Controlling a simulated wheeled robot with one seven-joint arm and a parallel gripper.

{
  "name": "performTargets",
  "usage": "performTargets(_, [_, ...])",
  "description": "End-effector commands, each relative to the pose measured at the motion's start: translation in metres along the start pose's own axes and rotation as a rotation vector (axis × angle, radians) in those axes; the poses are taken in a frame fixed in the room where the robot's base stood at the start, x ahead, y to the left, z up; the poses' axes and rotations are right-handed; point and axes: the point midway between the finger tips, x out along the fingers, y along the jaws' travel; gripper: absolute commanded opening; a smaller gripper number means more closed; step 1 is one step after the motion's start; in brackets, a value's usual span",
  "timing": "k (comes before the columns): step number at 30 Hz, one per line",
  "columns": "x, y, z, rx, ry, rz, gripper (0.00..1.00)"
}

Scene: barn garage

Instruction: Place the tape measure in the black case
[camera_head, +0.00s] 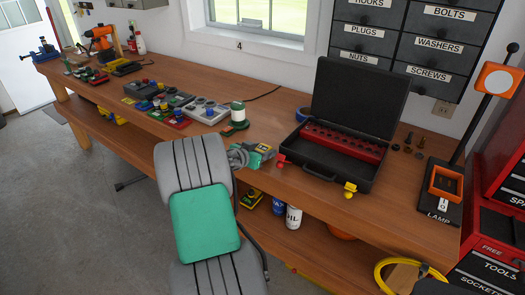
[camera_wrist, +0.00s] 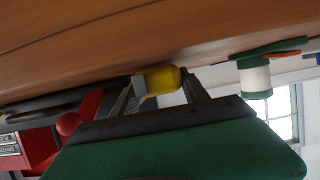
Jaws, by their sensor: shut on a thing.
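The black case (camera_head: 401,98) stands open on the workbench at the right in the head view, lid raised at the back. A red tray with a row of holes (camera_head: 345,140) lies inside it. My gripper (camera_head: 268,153) is low over the bench, just left of the case's front left corner. In the wrist view my gripper (camera_wrist: 160,92) has a yellow thing with a grey side (camera_wrist: 160,79) between its fingers, apparently the tape measure. In the head view my gripper hides most of it. The case's dark edge (camera_wrist: 45,108) shows at the left of the wrist view.
A lamp (camera_head: 443,190) stands right of the case.

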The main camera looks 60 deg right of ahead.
Motion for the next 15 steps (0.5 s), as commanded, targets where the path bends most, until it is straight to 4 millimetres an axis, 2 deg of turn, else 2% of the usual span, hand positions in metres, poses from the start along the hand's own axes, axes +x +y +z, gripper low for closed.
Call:
performTargets(4, [0.0019, 0.0, 0.0044, 0.0, 0.001, 0.0, 0.05])
performTargets(5, [0.0016, 0.0001, 0.0039, 0.0, 0.0, 0.0, 0.54])
performTargets(12, [0.0013, 0.0002, 0.0034, -0.001, 0.0, 0.0, 0.74])
performTargets(15, [0.0013, 0.0004, 0.0034, -0.001, 0.0, 0.001, 0.74])
